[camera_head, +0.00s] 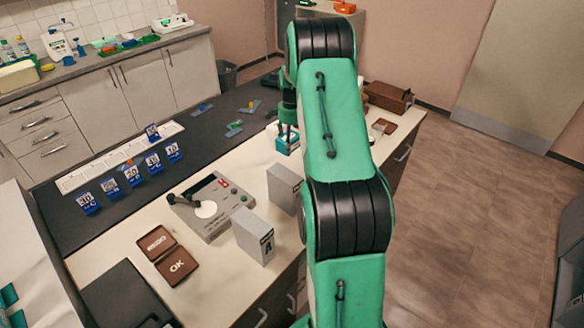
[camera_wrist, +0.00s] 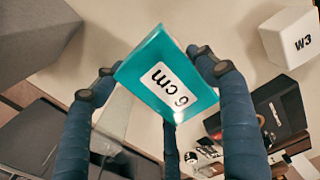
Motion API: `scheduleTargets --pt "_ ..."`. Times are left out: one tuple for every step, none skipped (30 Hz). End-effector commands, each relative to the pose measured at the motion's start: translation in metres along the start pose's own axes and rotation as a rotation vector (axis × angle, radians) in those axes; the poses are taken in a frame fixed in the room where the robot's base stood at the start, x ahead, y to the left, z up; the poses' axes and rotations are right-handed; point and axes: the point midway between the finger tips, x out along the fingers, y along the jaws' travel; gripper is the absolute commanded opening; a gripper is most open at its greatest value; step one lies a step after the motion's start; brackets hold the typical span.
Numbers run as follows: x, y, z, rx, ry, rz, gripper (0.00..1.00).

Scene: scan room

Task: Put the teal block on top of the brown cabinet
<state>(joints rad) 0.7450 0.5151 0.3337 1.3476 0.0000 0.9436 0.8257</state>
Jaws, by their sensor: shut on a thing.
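A brown box-like thing (camera_head: 388,96), which may be the brown cabinet, stands to the right of my gripper, at the far right end of the bench.
Two grey boxes (camera_head: 254,236) and a grey device (camera_head: 210,205) stand nearer on the bench. Brown trays (camera_head: 167,254) lie at left. A white W3 block (camera_wrist: 292,38) shows in the wrist view. Blue number cards (camera_head: 132,173) stand on the dark strip.

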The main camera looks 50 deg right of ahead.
Motion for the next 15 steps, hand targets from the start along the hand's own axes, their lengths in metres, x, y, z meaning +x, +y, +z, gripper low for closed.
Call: scheduleTargets --pt "0.003 0.000 0.000 0.000 0.000 0.000 0.32" --pt "0.005 0.000 0.000 0.000 0.000 0.000 0.32" --pt "0.009 0.000 0.000 0.000 0.000 0.000 0.32" --pt "0.012 0.000 0.000 0.000 -0.001 0.001 0.32" --pt "0.016 0.000 0.000 0.000 -0.001 0.001 0.32" --pt "0.021 0.000 0.000 0.000 -0.001 0.002 0.32" --pt "0.025 0.001 0.000 0.000 -0.002 0.002 0.32" --pt "0.030 0.000 0.000 0.000 -0.002 0.002 0.32" --pt "0.035 0.000 0.000 0.000 -0.001 0.001 0.32" --pt "0.038 0.000 0.000 0.000 -0.001 0.001 0.32" --pt "0.041 0.000 0.000 0.000 0.000 0.000 0.32" --pt "0.044 0.000 0.000 0.000 0.000 0.000 0.32" --pt "0.046 0.000 0.000 0.000 0.000 0.000 0.32" --pt "0.047 0.000 0.000 0.000 0.000 0.000 0.32" --pt "0.048 0.000 0.000 0.000 0.000 0.000 0.32"
